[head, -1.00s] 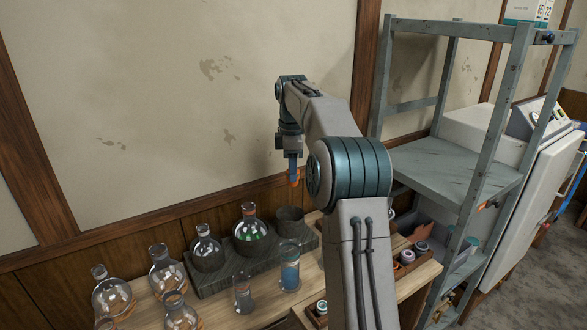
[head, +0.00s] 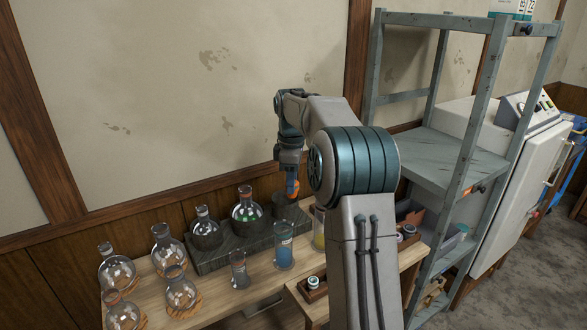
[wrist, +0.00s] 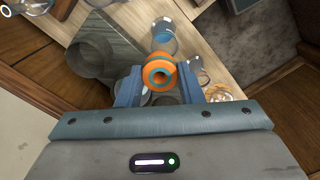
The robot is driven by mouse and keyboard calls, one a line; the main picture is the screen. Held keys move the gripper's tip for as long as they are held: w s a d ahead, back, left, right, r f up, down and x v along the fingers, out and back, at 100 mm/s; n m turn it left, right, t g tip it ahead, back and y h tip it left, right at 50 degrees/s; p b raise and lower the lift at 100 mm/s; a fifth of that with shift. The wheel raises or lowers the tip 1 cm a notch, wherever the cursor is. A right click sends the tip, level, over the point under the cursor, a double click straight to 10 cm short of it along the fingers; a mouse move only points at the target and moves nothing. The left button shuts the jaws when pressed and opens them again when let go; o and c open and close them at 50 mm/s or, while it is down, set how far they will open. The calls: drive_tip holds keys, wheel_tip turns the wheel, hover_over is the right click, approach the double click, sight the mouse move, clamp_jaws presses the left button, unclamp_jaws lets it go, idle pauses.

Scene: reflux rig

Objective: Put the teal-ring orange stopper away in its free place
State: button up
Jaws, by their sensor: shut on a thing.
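My gripper (head: 291,172) is shut on the orange stopper (head: 292,188), above the right end of the dark block. In the wrist view the stopper (wrist: 158,66) sits between the two blue-grey fingers, its round end towards the camera, with a teal ring around its centre. A small tray (head: 314,290) on the table's front part holds a pale-topped stopper-like piece. Another tray (head: 411,241) with small round pieces is partly hidden behind my arm. I cannot tell which place in them is free.
The dark block (head: 220,256) holds two flasks and an empty round well (head: 287,207) under my gripper. Glass cylinders, one with blue liquid (head: 284,252), stand in front. Several flasks (head: 170,248) crowd the left. A grey metal shelf (head: 455,160) stands right.

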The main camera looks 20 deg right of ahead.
drive_tip(key=s+a+f+m, duration=0.3)
drive_tip(key=s+f+m, duration=0.1)
drive_tip(key=f, duration=0.5)
drive_tip(key=s+a+f+m, duration=0.4)
drive_tip(key=f, duration=0.5)
drive_tip(key=s+a+f+m, duration=0.3)
drive_tip(key=s+f+m, duration=0.1)
drive_tip(key=f, duration=0.5)
drive_tip(key=shift+s+a, duration=0.15)
drive_tip(key=shift+s, duration=0.3)
